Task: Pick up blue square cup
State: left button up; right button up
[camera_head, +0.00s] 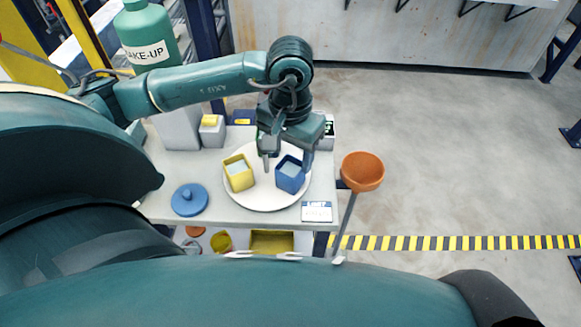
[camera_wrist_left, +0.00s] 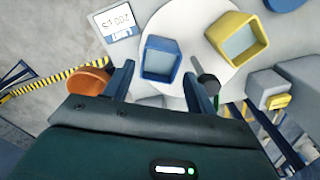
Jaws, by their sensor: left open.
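The blue square cup (camera_head: 289,182) stands on a round white plate (camera_head: 262,202) on the table, right of a yellow square cup (camera_head: 239,178). Both hold something pale. My left gripper (camera_head: 287,163) is open above the blue cup, with one finger toward each side of it. In the left wrist view the blue cup (camera_wrist_left: 160,60) lies between and just beyond the two open fingertips (camera_wrist_left: 159,72), and nothing is held. I cannot tell whether a finger touches it. The yellow cup (camera_wrist_left: 236,40) is beyond the right finger there. My right gripper is not in view.
A blue round lid (camera_head: 189,200) lies left of the plate on the table (camera_head: 160,208). A white label card (camera_head: 317,211) lies at the right front corner. An orange bowl (camera_head: 362,172) on a pole is beside the right edge. Grey boxes with yellow tops stand behind.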

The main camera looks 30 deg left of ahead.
pick_arm(q)
notch_tip(320, 180, down, 5)
jog(key=shift+r+b, duration=0.2)
jog(key=shift+b, duration=0.7)
jog(key=shift+r, duration=0.1)
jog(key=c, duration=0.8)
